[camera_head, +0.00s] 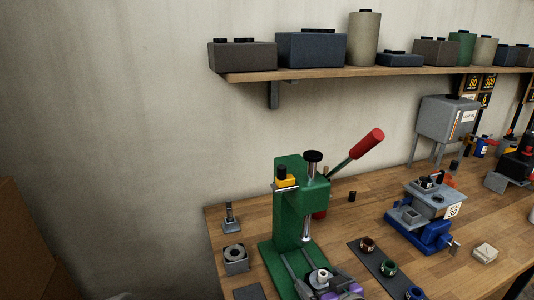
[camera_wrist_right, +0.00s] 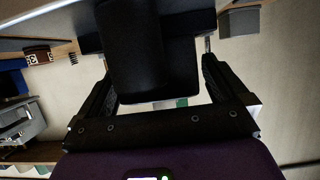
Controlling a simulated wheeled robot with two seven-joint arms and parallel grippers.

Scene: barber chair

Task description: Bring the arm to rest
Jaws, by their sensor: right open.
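My right gripper (camera_head: 298,254) shows at the bottom of the head view, with grey fingers and purple housing, in front of or over the base of a green press (camera_head: 289,205). Its jaws are open. In the right wrist view the two dark fingers of my right gripper (camera_wrist_right: 157,62) stand apart. A black cylinder and block (camera_wrist_right: 135,45) show between and beyond them; I cannot tell whether they touch the fingers. A small grey round part (camera_head: 321,276) shows near the jaws in the head view. My left gripper is not in view.
The press has a red handle (camera_head: 367,143) reaching up right. On the wooden bench (camera_head: 365,205) stand a blue-based fixture (camera_head: 420,230), a dark strip with several rings (camera_head: 388,268), and a grey block (camera_head: 236,260). A shelf (camera_head: 300,73) with boxes hangs above.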

